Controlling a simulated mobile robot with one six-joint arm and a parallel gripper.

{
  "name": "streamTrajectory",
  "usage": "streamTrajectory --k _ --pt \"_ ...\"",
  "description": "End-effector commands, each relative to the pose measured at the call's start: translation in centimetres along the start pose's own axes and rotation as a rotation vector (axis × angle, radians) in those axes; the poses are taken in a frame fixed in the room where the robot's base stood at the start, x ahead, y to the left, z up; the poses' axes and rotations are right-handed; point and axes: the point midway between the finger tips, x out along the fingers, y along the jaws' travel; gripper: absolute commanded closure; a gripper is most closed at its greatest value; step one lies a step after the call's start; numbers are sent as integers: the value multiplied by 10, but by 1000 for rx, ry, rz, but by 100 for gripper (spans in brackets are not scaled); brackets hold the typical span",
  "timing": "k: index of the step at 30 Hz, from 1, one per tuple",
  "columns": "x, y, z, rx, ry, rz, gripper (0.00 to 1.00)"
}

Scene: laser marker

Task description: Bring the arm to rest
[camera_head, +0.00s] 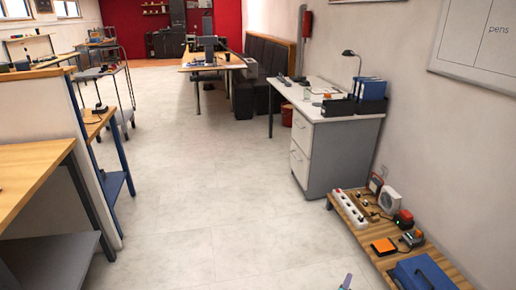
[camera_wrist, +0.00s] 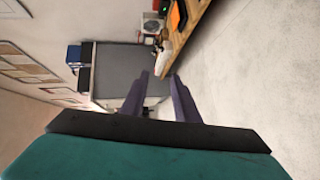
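My gripper (camera_wrist: 160,76) shows in the wrist view as two purple fingers with a clear gap between their tips. It is open and nothing is between the fingers. A teal and black part of my own arm fills the bottom of that view. In the head view only a small purple and green tip, likely my gripper (camera_head: 346,282), shows at the bottom edge. The rest of my arm is out of that view.
A low wooden bench (camera_head: 368,236) with a power strip (camera_head: 349,208), an orange item (camera_head: 383,246) and a blue case (camera_head: 424,272) stands at right. A desk (camera_head: 316,103) is behind it. Workbenches (camera_head: 28,165) line the left. The floor (camera_head: 200,180) between is clear.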

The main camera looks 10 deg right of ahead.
Motion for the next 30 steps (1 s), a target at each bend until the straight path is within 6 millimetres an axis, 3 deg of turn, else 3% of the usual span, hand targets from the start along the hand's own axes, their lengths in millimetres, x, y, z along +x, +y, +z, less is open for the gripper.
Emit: streamTrajectory --k 3,9,15,22,30 --pt "-26 2 -53 29 103 -97 72" --pt "-78 -15 -128 88 243 -308 72" --pt "-141 -37 -176 136 315 -544 72" --pt "-216 -60 -198 175 302 -815 72" --pt "-299 -80 -185 203 159 -1102 72"
